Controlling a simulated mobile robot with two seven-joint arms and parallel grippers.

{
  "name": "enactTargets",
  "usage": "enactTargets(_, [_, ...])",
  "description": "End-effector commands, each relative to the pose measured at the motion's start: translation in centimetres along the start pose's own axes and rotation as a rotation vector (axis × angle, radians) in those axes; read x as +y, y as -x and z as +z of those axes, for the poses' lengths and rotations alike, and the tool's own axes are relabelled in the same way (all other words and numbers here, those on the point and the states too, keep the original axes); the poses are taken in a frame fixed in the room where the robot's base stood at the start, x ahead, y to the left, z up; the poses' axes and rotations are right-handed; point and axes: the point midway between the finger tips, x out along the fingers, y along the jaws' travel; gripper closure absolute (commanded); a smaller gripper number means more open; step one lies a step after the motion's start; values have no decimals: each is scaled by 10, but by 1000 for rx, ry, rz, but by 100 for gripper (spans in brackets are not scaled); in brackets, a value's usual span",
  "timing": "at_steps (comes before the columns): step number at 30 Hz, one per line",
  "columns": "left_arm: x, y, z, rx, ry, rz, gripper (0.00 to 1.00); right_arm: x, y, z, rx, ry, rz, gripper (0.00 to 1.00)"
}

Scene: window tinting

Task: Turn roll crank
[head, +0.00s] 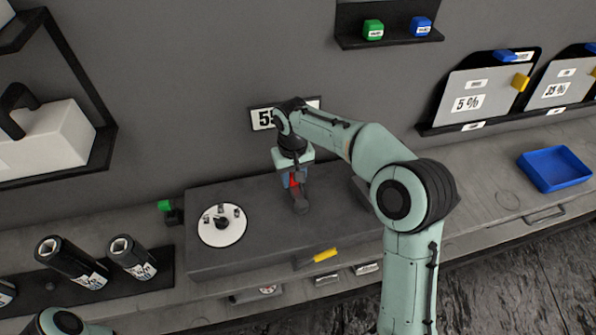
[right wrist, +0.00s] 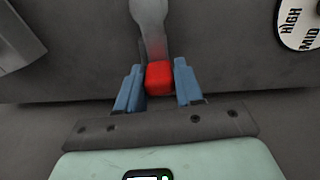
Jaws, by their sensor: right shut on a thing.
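The roll crank has a red handle (right wrist: 159,77) and a grey arm (right wrist: 152,28). It is on the dark grey machine (head: 260,255) on the bench. My right gripper (head: 293,180) reaches down to it from above. In the right wrist view its two blue fingers (right wrist: 158,88) stand on either side of the red handle, shut on it. In the head view the gripper hides much of the handle, and a grey rounded crank part (head: 300,204) shows just below. My left gripper is out of view; only a bit of my left arm shows at the bottom left.
A white dial (head: 222,226) is on the machine, left of the crank. Dark film rolls (head: 70,262) lie at the left. A yellow-handled part (head: 325,255) is at the machine's front. A blue tray (head: 554,168) stands on the bench at right, with percentage-marked panels (head: 480,95) behind.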

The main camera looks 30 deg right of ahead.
Motion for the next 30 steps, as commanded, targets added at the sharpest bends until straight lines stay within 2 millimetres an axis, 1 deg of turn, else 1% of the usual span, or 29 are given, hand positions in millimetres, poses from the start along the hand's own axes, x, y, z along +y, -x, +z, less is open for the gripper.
enactTargets(3, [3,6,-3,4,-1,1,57,-5,2,0,-1,70,0,100])
enactTargets(10, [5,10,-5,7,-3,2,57,-10,0,1,0,160,0,100])
enactTargets(26, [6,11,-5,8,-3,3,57,-12,-1,1,-1,190,0,100])
enactTargets(27, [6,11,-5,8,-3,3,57,-12,-1,1,-1,190,0,61])
enactTargets(29, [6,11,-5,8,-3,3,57,-12,-1,1,-1,190,0,43])
enactTargets(30, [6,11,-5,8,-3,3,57,-12,-1,1,-1,189,0,43])
